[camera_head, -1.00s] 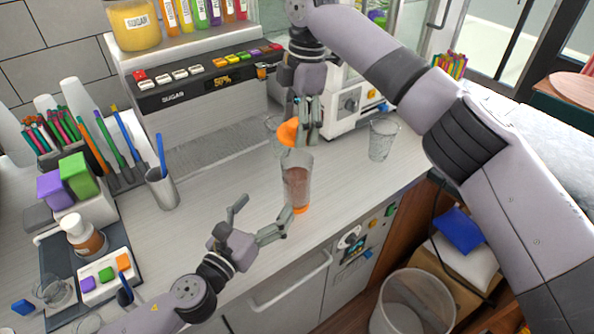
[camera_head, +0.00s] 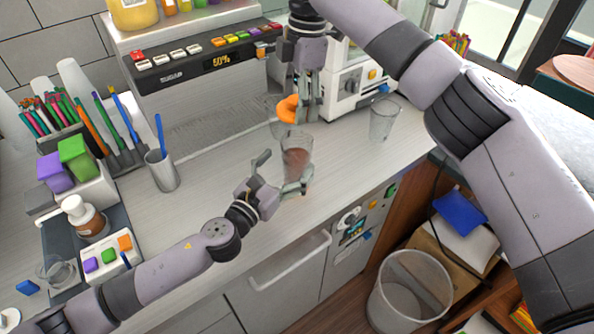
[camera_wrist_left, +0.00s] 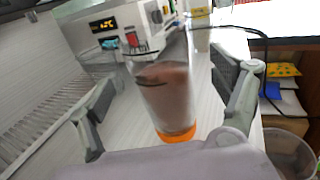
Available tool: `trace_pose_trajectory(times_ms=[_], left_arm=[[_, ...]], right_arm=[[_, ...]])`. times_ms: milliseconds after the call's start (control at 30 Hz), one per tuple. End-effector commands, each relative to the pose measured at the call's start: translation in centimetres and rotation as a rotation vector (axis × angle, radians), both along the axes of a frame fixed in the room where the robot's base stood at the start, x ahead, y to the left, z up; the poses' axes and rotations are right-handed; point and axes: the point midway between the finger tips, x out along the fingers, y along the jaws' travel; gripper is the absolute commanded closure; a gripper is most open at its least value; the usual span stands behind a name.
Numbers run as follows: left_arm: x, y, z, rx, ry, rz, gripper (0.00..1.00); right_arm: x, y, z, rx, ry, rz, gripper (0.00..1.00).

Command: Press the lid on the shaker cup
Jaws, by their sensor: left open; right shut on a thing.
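The shaker cup (camera_head: 297,156) is clear, holds a brown drink and stands upright on the counter. In the left wrist view the shaker cup (camera_wrist_left: 165,95) has an orange base and stands between the open fingers. My left gripper (camera_head: 278,174) is open, with its fingers either side of the cup. It also frames the left wrist view (camera_wrist_left: 165,105). My right gripper (camera_head: 303,112) is shut on the orange lid (camera_head: 288,108), just above and behind the cup. The lid is apart from the cup rim, partly hidden by the fingers.
An empty clear cup (camera_head: 383,119) stands to the right on the counter. A metal cup with a blue stick (camera_head: 162,170) stands to the left. A dispenser with buttons (camera_head: 200,60) is behind. A bin (camera_head: 410,290) stands below the counter edge.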

Motion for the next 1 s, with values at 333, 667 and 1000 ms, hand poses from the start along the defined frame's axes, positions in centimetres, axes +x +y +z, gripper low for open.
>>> trace_pose_trajectory(times_ms=[333,667,1000], left_arm=[[3.6,-2.3,0.0,-0.001,0.001,0.000,0.15],[3.9,-2.4,0.0,0.000,0.001,0.000,0.15],[3.9,-2.4,0.0,0.000,0.001,0.000,0.35]], right_arm=[[0.0,0.0,0.0,0.000,0.000,0.000,0.56],[0.0,0.0,0.0,0.000,0.000,0.000,0.56],[0.0,0.0,0.0,0.000,0.000,0.000,0.56]])
